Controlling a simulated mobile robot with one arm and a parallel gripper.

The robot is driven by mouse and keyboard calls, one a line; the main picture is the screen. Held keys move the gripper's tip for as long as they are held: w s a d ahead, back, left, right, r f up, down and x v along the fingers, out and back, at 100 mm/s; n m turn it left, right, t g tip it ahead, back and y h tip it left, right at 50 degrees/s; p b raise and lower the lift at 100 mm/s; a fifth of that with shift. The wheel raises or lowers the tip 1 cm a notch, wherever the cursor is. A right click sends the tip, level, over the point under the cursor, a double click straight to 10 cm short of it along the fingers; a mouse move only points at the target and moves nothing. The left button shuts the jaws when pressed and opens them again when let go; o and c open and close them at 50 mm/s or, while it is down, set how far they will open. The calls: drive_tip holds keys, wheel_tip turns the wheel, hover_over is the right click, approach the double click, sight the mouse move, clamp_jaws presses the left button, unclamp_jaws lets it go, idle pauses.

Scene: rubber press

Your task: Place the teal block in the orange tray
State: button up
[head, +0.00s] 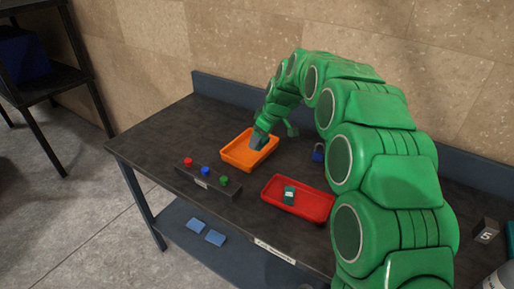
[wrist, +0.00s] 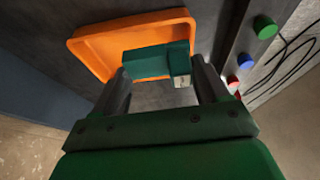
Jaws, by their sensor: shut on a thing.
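The orange tray (head: 231,157) sits on the dark bench, left of the middle; in the wrist view its orange rim (wrist: 88,45) shows behind the block. My gripper (head: 258,145) reaches down at the orange tray. In the wrist view my gripper (wrist: 162,72) is shut on a teal block (wrist: 150,62), which lies crosswise between the fingers, with a small pale patch at its right end. The block appears over the tray. Whether it touches the tray floor I cannot tell. In the head view the held block is hard to separate from my gripper.
A red tray (head: 317,207) holds a dark teal piece with a white label (head: 289,195). A button panel (head: 207,181) with red, blue and green buttons stands at the front edge. A blue padlock (head: 318,153) lies near my arm. A box marked 5 (head: 486,233) is far right. The bench's left end is clear.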

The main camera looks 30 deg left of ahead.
hover_over(254, 154)
drive_tip(key=d, duration=0.1)
drive_tip(key=shift+d+f, duration=0.15)
drive_tip(key=shift+f, duration=3.2)
drive_tip(key=shift+w+f, duration=0.1)
drive_tip(key=shift+f, duration=1.4)
drive_tip(key=shift+f, duration=0.2)
drive_tip(key=o, duration=1.2)
drive_tip(key=shift+r, duration=0.15)
drive_tip(key=v, duration=1.2)
drive_tip(key=shift+r, duration=0.1)
